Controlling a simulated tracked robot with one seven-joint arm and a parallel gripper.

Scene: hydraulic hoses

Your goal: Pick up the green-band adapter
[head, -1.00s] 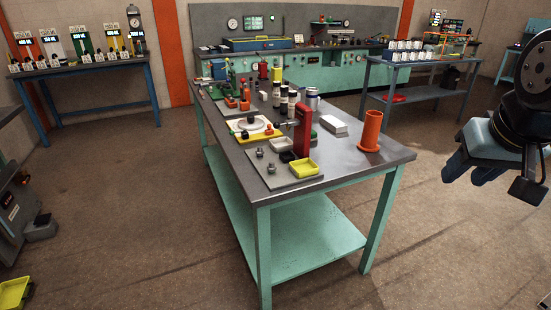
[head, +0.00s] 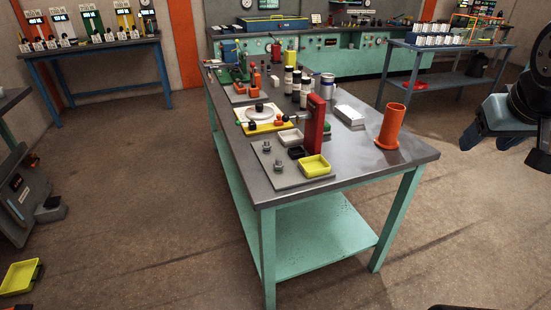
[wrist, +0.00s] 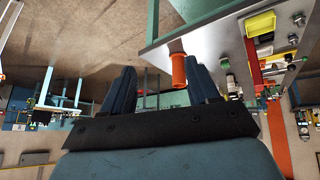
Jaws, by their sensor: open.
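I cannot make out a green band on any adapter. Two small metal fittings (head: 278,164) stand on a grey plate (head: 290,182) at the near end of the workbench (head: 350,170); any bands on them are too small to see. A small green item (head: 327,127) shows partly behind the red upright block (head: 315,122); I cannot tell what it is. My gripper (head: 472,136) is at the right edge of the head view, off the bench's right side. In the wrist view its two blue fingers (wrist: 163,78) are apart, with nothing held between them.
An orange cylinder (head: 391,127) stands at the bench's right end; it also appears beyond my fingers in the wrist view (wrist: 179,72). A yellow tray (head: 315,167), a white box (head: 350,115) and several bottles stand nearby. Other benches line the back.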

